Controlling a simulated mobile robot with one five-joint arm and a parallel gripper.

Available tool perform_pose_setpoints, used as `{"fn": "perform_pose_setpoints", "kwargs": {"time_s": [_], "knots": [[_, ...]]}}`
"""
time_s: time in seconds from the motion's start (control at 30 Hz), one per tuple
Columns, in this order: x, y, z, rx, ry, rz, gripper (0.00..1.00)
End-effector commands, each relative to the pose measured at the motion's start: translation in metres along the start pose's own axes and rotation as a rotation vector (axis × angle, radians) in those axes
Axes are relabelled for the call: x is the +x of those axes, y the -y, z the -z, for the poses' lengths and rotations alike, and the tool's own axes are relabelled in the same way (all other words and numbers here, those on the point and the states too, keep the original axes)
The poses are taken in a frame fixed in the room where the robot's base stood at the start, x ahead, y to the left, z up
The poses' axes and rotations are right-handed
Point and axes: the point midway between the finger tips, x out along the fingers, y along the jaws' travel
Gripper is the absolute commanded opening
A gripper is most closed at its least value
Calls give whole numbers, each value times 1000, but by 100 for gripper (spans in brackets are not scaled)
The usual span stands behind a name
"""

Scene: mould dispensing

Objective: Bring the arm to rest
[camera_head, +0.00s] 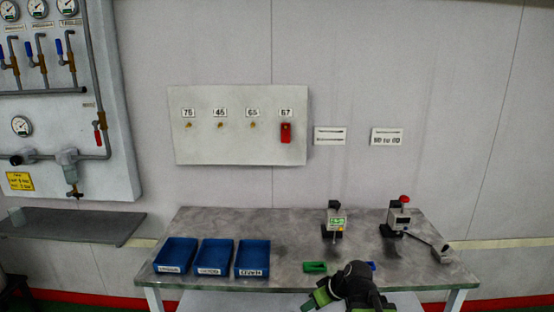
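My gripper (318,300) and black-and-green arm show at the bottom, in front of the table's (300,238) front edge. The gripper points to the lower left, and its fingers are too small and dark to tell open from shut. Nothing can be seen held in it. A small green mould-like piece (315,267) lies on the table just behind the arm. A small blue piece (371,266) lies to its right, partly hidden by the arm.
Three blue bins (252,258) stand at the table's left. Two small devices stand at the back, one with a green label (336,220) and one with a red knob (398,215). A grey shelf (70,226) is at far left. The table's middle is clear.

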Motion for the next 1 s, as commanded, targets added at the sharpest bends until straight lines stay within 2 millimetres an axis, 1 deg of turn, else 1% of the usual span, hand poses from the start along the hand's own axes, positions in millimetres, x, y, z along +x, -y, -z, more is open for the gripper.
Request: {"fn": "perform_pose_setpoints", "kwargs": {"time_s": [0.03, 0.07, 0.1, 0.2, 0.3, 0.33, 0.4, 0.5, 1.0], "knots": [[5, 20, -10, 22, 97, -8, 38], [6, 24, -21, 55, 159, -26, 38], [5, 24, -36, 107, 234, -59, 38], [-7, 10, -74, 272, 377, -164, 38], [-20, 1, -97, 416, 463, -253, 38], [-22, 0, -102, 453, 479, -270, 38], [-25, 1, -107, 523, 495, -292, 38], [-25, 4, -106, 568, 493, -300, 38], [-25, 3, -106, 571, 491, -300, 38]]}}
